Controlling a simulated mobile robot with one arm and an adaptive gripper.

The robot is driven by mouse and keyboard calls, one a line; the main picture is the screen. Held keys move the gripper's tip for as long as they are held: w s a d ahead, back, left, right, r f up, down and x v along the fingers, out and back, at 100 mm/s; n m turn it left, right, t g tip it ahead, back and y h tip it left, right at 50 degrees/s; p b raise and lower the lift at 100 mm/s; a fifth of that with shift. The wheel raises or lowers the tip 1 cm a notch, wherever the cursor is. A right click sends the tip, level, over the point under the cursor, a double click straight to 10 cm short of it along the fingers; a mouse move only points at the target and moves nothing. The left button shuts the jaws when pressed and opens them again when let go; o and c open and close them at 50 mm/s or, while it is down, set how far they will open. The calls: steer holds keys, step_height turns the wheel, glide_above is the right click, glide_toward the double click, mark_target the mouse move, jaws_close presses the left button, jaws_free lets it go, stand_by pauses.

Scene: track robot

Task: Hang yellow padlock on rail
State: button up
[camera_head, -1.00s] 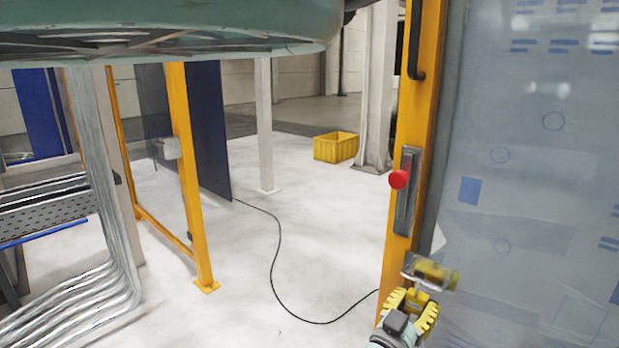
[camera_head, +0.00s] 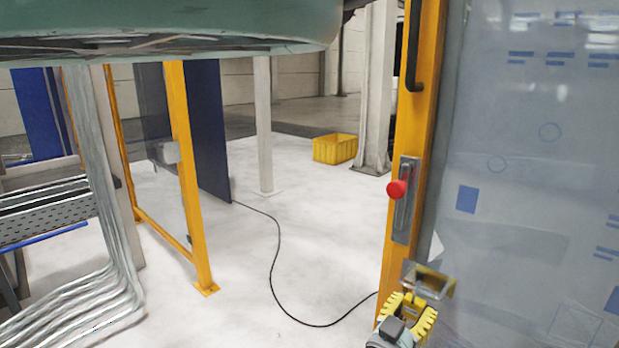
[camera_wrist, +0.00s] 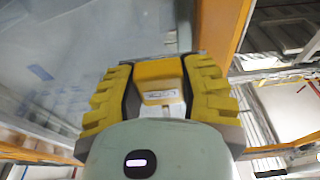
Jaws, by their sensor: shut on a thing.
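My gripper (camera_head: 408,312) is at the lower right of the head view, beside the orange post, with its yellow ribbed fingers closed. In the wrist view my gripper (camera_wrist: 161,95) is shut on the yellow padlock (camera_wrist: 160,72), whose body with a pale label sits between the fingers. Its shackle is hidden there. Just above the gripper in the head view is a small metal fitting (camera_head: 415,273) with a yellow part in it. I cannot tell whether this fitting is the rail or whether the padlock touches it.
The orange post (camera_head: 422,120) carries a red button (camera_head: 397,189) and a dark handle (camera_head: 414,50). A translucent panel (camera_head: 530,190) fills the right side. A black cable (camera_head: 275,262) lies on the open pale floor. A yellow crate (camera_head: 335,149) stands farther back.

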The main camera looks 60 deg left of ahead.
steer(key=r+p+v, duration=0.2)
steer(key=p+v, duration=0.1)
steer(key=v, duration=0.9)
steer(key=shift+s+r, duration=0.15)
stand_by(0.4)
steer(key=shift+d+r, duration=0.1)
